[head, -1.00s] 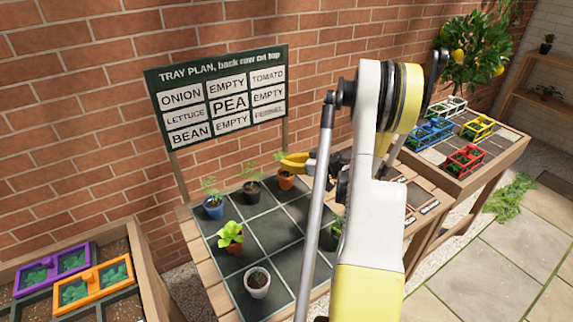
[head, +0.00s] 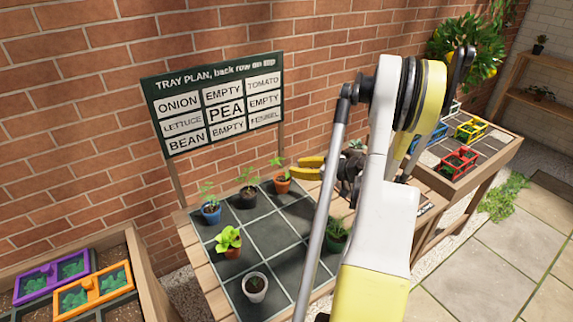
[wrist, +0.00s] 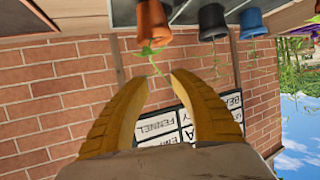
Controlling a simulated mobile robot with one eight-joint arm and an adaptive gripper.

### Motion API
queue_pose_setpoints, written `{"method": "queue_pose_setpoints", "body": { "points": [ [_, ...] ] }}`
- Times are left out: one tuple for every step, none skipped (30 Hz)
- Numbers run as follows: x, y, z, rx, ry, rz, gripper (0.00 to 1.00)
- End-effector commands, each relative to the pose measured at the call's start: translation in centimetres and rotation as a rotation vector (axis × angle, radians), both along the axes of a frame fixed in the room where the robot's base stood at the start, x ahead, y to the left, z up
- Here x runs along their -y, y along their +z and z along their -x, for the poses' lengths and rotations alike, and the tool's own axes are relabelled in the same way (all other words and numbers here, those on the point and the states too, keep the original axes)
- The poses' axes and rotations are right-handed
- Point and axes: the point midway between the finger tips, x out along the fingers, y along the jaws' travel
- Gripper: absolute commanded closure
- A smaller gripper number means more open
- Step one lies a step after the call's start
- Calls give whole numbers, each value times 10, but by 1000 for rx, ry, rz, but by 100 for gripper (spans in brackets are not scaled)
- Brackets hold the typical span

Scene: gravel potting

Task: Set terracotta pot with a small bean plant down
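A terracotta pot with a small leafy green plant (head: 282,187) stands upright in the back right cell of the dark tray (head: 270,235). It also shows in the wrist view, where the scene is upside down (wrist: 152,22). My gripper (head: 297,168), with yellow fingers, is to the right of this pot and apart from it. In the wrist view the fingers (wrist: 164,76) are spread with a gap and nothing between them; the plant's stem shows beyond the tips. My arm hides part of the tray's right side.
A blue pot (head: 211,214) and black pot (head: 247,199) share the back row. A terracotta pot with a yellow-green plant (head: 232,252), a white pot (head: 255,290) and a green pot (head: 336,238) stand nearer. The plan sign (head: 215,103) rises behind. The tray's middle cell is clear.

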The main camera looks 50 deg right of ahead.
Motion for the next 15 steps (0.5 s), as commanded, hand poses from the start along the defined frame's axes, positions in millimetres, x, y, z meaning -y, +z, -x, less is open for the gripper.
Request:
{"method": "queue_pose_setpoints", "body": {
  "points": [
    [2,7,11,0,-4,0,73],
    [3,9,17,0,-4,-1,73],
    [3,12,23,0,-4,-1,73],
    [4,13,28,0,-4,-1,73],
    [4,14,32,0,-2,0,73],
    [5,16,36,0,-2,0,73],
    [5,17,39,0,-2,0,73],
    [5,18,42,0,-2,0,73],
    [5,18,44,0,-1,-1,73],
    [5,19,45,0,0,-1,73],
    [5,19,46,0,0,0,73],
    [5,19,47,0,1,0,73],
    [5,19,47,0,1,0,73],
    [5,19,47,0,1,0,73],
    [3,20,46,-3,2,-3,73]
  ]
}}
